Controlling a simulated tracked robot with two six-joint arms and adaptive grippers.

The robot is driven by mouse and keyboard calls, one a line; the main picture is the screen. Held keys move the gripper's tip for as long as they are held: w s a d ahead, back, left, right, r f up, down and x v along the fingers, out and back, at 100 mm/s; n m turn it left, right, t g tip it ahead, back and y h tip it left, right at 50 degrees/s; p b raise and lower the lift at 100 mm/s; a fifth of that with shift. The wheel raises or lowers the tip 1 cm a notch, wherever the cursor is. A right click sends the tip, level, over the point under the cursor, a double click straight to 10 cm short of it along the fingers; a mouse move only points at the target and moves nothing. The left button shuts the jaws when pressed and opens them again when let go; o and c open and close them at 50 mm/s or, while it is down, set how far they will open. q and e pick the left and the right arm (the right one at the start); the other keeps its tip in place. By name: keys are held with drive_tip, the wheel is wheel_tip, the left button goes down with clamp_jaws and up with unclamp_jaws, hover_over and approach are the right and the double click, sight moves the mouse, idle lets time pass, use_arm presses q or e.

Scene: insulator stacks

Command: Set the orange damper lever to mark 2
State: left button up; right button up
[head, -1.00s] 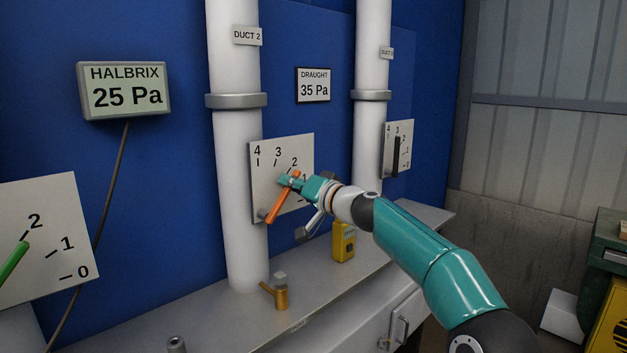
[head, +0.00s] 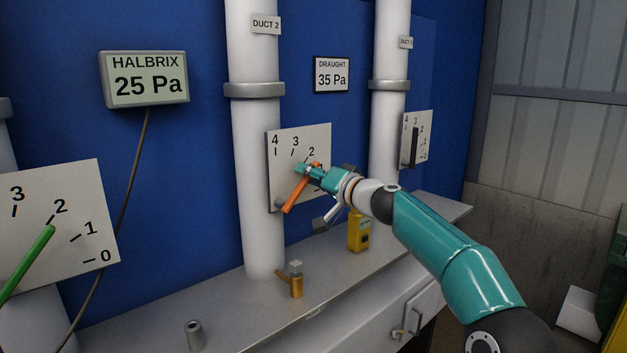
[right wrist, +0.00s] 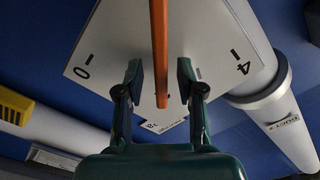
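The orange damper lever (head: 297,192) sits on a white scale plate (head: 322,138) on the Duct 2 pipe. Its free end points up and right, close to the mark 2 tick; the exact alignment is hard to tell. My right gripper (head: 306,171) is at the lever's upper part. In the right wrist view the lever (right wrist: 160,45) runs between the two fingers of my right gripper (right wrist: 160,82), with a visible gap on each side. The gripper is open around it. It hides the lower marks of the scale in the head view. My left gripper is out of view.
A green lever (head: 28,262) on another scale stands at left, and a black lever (head: 414,146) at right. The Halbrix display (head: 145,80) reads 25 Pa; the Draught sign (head: 331,75) reads 35 Pa. A brass fitting (head: 296,284) and a yellow device (head: 359,232) stand on the bench.

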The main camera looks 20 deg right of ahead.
drive_tip(key=v, duration=1.2)
drive_tip(key=shift+w, duration=0.1)
